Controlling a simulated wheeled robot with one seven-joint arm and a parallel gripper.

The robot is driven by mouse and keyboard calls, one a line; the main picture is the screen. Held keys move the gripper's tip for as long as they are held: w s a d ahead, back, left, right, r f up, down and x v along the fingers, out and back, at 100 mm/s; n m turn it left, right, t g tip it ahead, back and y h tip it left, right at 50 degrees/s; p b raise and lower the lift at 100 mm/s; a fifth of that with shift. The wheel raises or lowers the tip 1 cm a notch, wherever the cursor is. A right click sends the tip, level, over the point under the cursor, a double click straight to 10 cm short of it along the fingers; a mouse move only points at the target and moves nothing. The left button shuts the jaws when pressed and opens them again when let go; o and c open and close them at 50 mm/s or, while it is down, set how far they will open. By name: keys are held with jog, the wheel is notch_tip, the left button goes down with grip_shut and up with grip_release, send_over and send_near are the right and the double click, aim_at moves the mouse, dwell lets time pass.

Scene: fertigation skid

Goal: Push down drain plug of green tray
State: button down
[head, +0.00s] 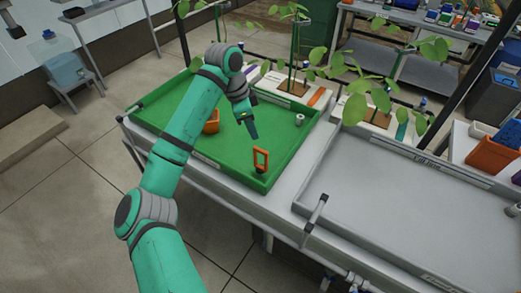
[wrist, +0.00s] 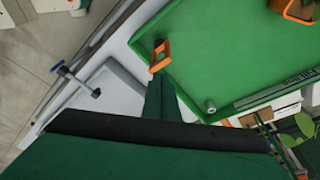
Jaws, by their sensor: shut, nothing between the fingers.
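The green tray (head: 180,108) lies on a white bench. An orange loop handle on a dark round base (head: 261,160) stands upright in its near right corner; it looks like the drain plug. It also shows in the wrist view (wrist: 160,56). My gripper (head: 254,136) is shut and empty, above the tray floor, with its tips pointing down near the orange loop. In the wrist view my gripper's tips (wrist: 158,78) appear close to the loop; I cannot tell whether they touch. The dark base is partly hidden by the loop in the head view.
A small grey cylinder (head: 299,119) stands in the tray, and an orange container (head: 211,122) sits partly behind my arm. An empty grey tray (head: 400,200) adjoins on the right. Leafy plants (head: 375,90) rise behind the trays.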

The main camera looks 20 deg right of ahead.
aim_at(260, 150)
jog(key=x, duration=0.6)
jog(key=shift+s+f, duration=0.1)
jog(key=shift+f, duration=0.25)
